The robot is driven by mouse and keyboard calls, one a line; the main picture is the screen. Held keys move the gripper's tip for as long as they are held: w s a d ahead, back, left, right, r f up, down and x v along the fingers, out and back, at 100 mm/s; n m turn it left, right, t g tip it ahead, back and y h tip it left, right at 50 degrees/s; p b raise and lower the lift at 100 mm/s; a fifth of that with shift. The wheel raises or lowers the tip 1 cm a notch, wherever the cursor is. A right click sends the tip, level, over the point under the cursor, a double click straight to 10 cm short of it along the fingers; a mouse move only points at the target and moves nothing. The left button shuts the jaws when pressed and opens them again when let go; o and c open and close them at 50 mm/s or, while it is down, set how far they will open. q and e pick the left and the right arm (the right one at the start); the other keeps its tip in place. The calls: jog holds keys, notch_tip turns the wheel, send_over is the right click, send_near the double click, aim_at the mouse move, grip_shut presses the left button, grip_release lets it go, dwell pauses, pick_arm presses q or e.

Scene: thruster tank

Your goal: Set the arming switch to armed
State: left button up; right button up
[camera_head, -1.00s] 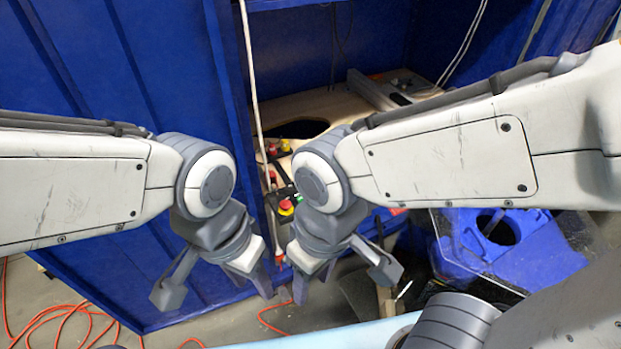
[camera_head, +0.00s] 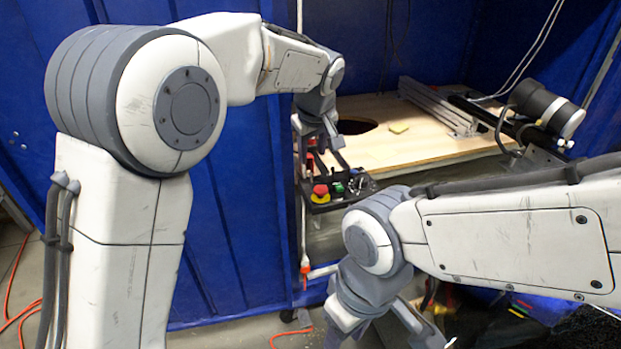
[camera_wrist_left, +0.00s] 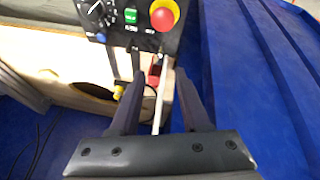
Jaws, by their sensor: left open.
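A black control box (camera_head: 338,187) carries a red mushroom button on a yellow base (camera_head: 320,193), a green control (camera_head: 339,188) and a dial. The left wrist view shows the panel (camera_wrist_left: 115,22) with its red button (camera_wrist_left: 163,15), green control (camera_wrist_left: 130,16), dial (camera_wrist_left: 99,14) and blue knob (camera_wrist_left: 101,38). I cannot tell which control is the arming switch. My left gripper (camera_head: 325,140) is open just behind the box; in its wrist view the fingers (camera_wrist_left: 160,74) straddle a red part (camera_wrist_left: 154,76) in line of sight, contact unclear. My right gripper (camera_head: 385,325) is low, its fingertips not clear.
A wooden board (camera_head: 430,140) with a round hole lies behind the box. A black cylinder (camera_head: 545,105) and metal rail (camera_head: 437,105) stand at the right. Blue walls (camera_head: 235,200) close in on the left. A pale cable (camera_head: 300,230) hangs past the box.

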aim_at(311, 173)
pick_arm(q)
jog(key=b+x, duration=0.1)
jog(key=x, duration=0.8)
jog(key=shift+s, duration=0.1)
grip_shut()
